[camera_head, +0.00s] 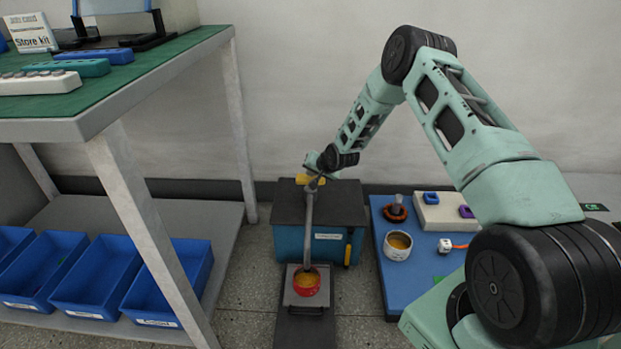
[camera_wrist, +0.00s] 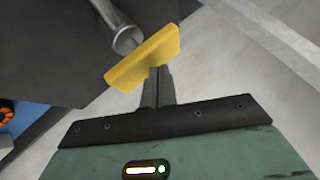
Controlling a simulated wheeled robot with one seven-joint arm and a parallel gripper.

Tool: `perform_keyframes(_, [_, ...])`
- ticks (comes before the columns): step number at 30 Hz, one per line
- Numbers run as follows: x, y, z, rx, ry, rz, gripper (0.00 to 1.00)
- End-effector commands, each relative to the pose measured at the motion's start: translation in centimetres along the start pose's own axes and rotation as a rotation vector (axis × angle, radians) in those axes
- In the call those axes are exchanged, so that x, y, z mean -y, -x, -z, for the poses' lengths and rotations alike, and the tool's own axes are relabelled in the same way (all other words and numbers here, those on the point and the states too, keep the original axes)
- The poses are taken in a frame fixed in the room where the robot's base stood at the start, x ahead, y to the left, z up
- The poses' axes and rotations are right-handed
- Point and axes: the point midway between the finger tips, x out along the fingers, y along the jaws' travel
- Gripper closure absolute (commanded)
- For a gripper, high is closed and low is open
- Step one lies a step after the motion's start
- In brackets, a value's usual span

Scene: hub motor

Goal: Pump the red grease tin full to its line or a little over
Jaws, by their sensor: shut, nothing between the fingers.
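The red grease tin (camera_head: 315,289) stands on a small plate under the pump's long grey spout (camera_head: 309,222), in the head view. Yellow-orange grease shows inside; its line cannot be made out. The pump (camera_head: 290,246) is a blue box with a dark top. Its yellow handle (camera_head: 303,179) sits above the box and shows large in the wrist view (camera_wrist: 139,60). My gripper (camera_wrist: 159,72) is shut and empty, its fingertips at the handle's edge; whether they touch cannot be told. In the head view my gripper (camera_head: 318,172) is small, right over the handle.
A blue mat (camera_head: 408,285) lies right of the pump, holding a white cup (camera_head: 397,253) of orange contents, a brownish ring-shaped part (camera_head: 396,213) and a cream block (camera_head: 440,221). A green-topped bench (camera_head: 150,65) stands left, with several blue bins (camera_head: 95,278) below. A wall is behind.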

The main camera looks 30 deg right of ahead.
Motion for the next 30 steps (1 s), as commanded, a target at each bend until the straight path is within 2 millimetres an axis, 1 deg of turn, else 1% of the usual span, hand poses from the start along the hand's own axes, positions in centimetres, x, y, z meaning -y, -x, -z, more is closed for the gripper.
perform_keyframes(30, [-0.67,-0.89,-0.72,0.002,0.000,-0.001,1.00])
